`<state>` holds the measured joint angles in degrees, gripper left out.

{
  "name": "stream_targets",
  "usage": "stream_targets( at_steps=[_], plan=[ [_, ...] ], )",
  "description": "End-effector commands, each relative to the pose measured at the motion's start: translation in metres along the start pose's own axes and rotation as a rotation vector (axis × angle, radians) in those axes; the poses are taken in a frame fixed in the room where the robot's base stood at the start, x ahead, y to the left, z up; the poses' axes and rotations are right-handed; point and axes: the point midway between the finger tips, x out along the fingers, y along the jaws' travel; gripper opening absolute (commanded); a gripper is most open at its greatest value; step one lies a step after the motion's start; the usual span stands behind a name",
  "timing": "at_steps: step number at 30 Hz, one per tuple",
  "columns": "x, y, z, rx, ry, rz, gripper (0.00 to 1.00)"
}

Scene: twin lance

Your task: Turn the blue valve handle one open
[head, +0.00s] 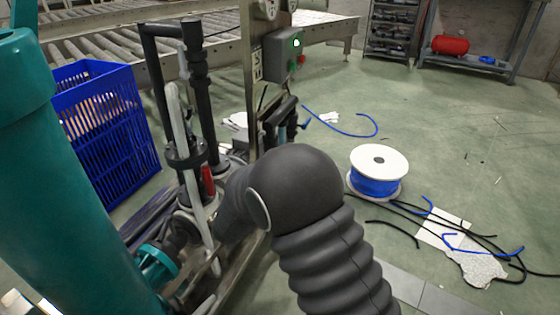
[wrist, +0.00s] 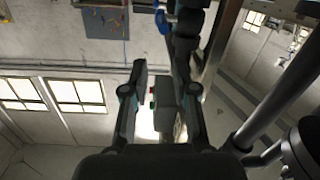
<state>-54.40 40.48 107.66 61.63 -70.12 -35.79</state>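My gripper (wrist: 160,72) shows in the wrist view with its two dark fingers apart and nothing clearly held between them. A small blue part (wrist: 162,21) lies beyond the fingertips, beside a dark pipe; it may be the blue valve handle, but I cannot tell its angle. In the head view my dark ribbed arm fills the lower middle, and I cannot make out the gripper there. The black pipework (head: 198,100) stands left of my arm, with a red handle (head: 208,180) low on it.
A grey control box (head: 283,53) is on a post behind the pipes. A blue crate (head: 95,135) and a large teal cylinder (head: 60,190) stand left. A teal pump part (head: 155,265) sits low. A blue cable spool (head: 377,175) and loose cables lie right; floor beyond is mostly clear.

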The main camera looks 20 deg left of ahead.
Motion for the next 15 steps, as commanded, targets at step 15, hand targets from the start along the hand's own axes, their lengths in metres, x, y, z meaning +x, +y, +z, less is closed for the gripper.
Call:
stream_targets(
  at_steps=[15],
  plan=[
    [0.018, -0.010, 0.022, -0.053, 0.045, 0.063, 0.28]
  ],
)
